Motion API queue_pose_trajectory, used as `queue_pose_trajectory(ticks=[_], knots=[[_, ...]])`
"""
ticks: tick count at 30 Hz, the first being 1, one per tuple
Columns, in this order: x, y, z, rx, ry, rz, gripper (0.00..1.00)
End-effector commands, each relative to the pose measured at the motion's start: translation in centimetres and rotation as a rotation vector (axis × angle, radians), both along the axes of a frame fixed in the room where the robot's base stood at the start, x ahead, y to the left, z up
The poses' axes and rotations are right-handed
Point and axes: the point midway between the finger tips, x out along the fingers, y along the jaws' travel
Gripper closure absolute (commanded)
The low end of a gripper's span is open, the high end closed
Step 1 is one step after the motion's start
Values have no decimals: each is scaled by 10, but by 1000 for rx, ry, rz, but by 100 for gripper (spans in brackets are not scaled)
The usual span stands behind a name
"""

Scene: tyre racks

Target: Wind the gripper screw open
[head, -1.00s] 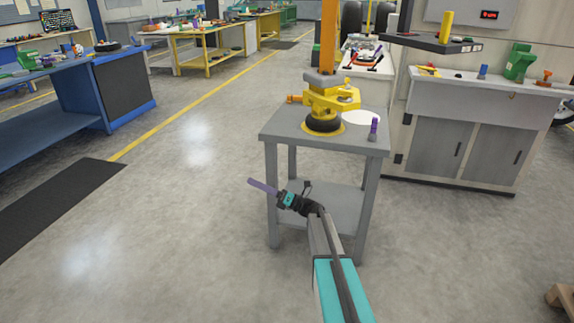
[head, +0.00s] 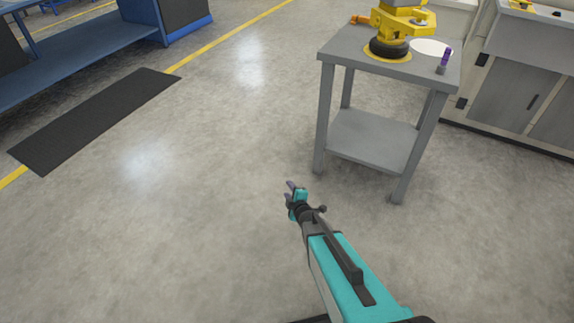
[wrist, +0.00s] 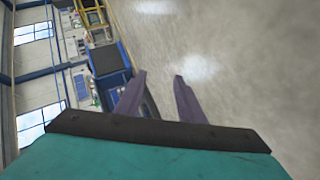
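A yellow gripper device (head: 408,20) sits over a small black tyre (head: 388,50) on a grey table, and the top of the device is cut off by the frame edge in the head view. An orange part (head: 360,20) sticks out at its left; it looks like the screw's handle, but I cannot be sure. My gripper (head: 290,191) is low, in front and to the left of the table, well apart from the device. In the wrist view its two purple fingers (wrist: 160,76) stand apart with nothing between them. The device is not visible in the wrist view.
The grey table (head: 345,58) has a lower shelf; a white disc (head: 432,47) and a purple-topped item (head: 445,60) lie at its right. A grey cabinet (head: 506,92) stands to the right. A black mat (head: 95,118) lies left. Open floor surrounds my gripper.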

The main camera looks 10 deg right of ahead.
Motion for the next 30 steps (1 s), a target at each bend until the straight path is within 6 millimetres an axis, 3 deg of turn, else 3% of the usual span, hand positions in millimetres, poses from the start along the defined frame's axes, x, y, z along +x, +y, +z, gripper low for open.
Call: queue_pose_trajectory(ticks=[1,6,15,22,30], knots=[[-19,1,-16,28,65,-39,65],[-75,-3,-64,124,277,-192,65],[-190,-7,-124,263,636,-486,65],[-282,-3,-143,352,896,-733,65],[-382,11,-139,416,1175,-1041,65]])
